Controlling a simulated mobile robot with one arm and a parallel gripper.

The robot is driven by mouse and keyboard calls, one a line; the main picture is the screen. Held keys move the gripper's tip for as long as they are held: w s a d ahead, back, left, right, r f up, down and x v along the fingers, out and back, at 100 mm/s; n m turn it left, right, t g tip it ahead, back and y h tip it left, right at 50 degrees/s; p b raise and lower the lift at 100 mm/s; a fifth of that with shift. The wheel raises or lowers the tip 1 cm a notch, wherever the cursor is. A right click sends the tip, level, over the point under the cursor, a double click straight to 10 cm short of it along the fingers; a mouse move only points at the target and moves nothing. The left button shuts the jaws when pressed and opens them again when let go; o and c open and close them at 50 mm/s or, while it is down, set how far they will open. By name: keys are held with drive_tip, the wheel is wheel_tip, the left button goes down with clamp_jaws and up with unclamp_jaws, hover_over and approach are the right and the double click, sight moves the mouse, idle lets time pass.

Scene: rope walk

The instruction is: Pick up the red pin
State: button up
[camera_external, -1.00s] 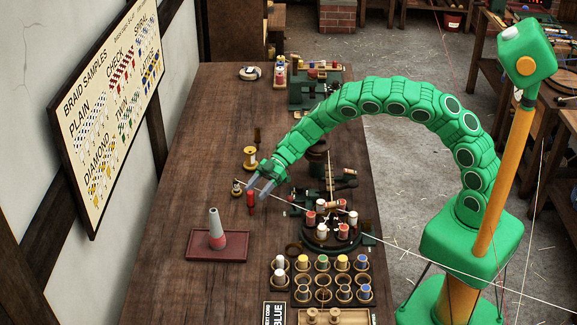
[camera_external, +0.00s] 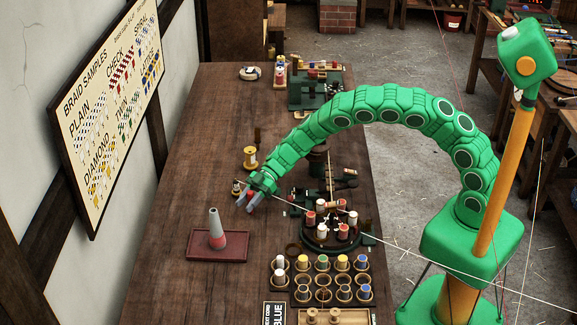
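My gripper (camera_external: 246,204) is low over the middle of the table (camera_external: 190,170), its grey fingers pointing down and towards the front left.
A grey and red cone (camera_external: 215,230) stands on a dark red tray (camera_external: 235,254) at the front left. A yellow spool (camera_external: 250,157) is just behind my gripper. A round stand with bobbins (camera_external: 331,242) and a bobbin rack (camera_external: 323,282) are to the right. A pale cord crosses near the gripper.

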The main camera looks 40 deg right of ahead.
drive_tip(key=c, duration=0.6)
